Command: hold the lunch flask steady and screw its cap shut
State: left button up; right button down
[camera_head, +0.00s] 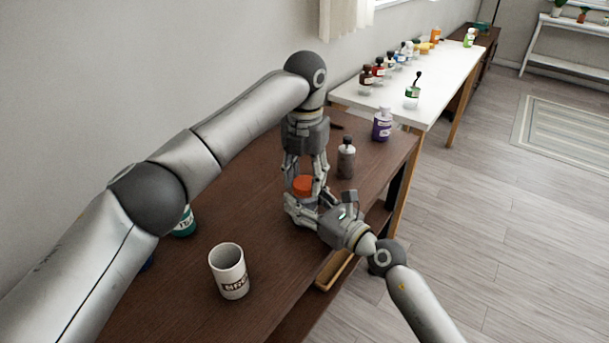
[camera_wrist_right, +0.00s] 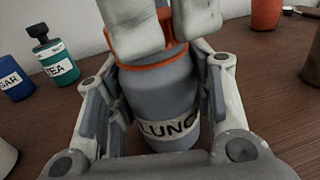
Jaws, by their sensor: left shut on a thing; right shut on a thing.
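The lunch flask (camera_wrist_right: 160,95) stands upright on the brown table, a grey-blue body with a white label reading "LUNC". In the head view its body is mostly hidden by my right gripper (camera_head: 306,208), which comes in low from the right and is shut around it. The orange cap (camera_head: 303,186) is at the top of the flask. My left gripper (camera_head: 306,182) points down from above and is shut on the cap. In the right wrist view the left fingertips (camera_wrist_right: 155,28) cover much of the cap (camera_wrist_right: 168,54). Whether the cap's thread is engaged is hidden.
A white mug (camera_head: 229,271) stands at the front. A teal tea bottle (camera_head: 185,222) is partly behind my left arm. A grey-brown bottle (camera_head: 346,160) and purple bottle (camera_head: 382,125) stand beyond the flask. An orange-red container (camera_wrist_right: 267,13) shows behind. The white table (camera_head: 440,95) carries several bottles.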

pick_arm(q)
jog(key=m, duration=0.2)
jog(key=shift+m, duration=0.3)
jog(key=o, duration=0.7)
jog(key=shift+r, duration=2.3)
jog(key=shift+c, duration=0.5)
